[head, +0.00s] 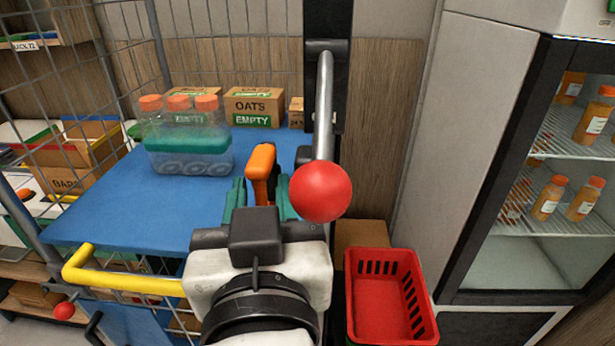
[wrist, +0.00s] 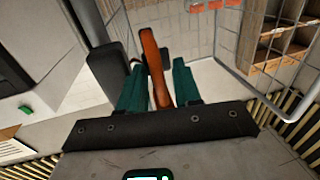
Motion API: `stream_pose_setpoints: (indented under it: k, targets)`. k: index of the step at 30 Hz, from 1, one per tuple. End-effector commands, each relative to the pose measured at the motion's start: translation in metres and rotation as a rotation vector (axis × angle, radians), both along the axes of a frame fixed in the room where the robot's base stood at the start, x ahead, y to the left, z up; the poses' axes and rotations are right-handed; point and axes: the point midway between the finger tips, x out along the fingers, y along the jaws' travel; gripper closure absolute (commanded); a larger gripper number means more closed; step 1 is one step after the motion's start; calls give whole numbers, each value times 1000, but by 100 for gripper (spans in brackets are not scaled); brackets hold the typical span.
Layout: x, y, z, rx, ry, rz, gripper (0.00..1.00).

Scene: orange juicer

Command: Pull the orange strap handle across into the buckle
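The orange strap handle (head: 262,160) stands up just beyond my gripper (head: 259,190) in the head view. In the wrist view the handle (wrist: 155,65) is tilted and lies between the two green fingers of my gripper (wrist: 159,68). A gap shows between the handle and the right finger near the tips, so the fingers look open around it. A dark block (wrist: 105,68) stands left of the handle in the wrist view. I cannot tell whether it is the buckle. The handle's lower part is hidden by my gripper in the head view.
A metal lever with a red ball (head: 320,191) hangs close to the right of my gripper. A blue tabletop (head: 110,205) holds a bottle carrier (head: 188,155) and oats boxes (head: 254,107). A red basket (head: 385,300) and a glass-door fridge (head: 550,180) are right.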

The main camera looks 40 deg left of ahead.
Motion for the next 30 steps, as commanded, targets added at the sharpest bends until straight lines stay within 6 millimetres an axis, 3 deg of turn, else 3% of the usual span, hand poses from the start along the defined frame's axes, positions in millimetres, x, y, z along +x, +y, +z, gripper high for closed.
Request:
stream_pose_setpoints:
  k: [3,14,30]
  targets:
    - [0,0,0,0,0,0,67]
    - [0,0,0,0,0,0,100]
    - [-2,2,0,-1,1,0,100]
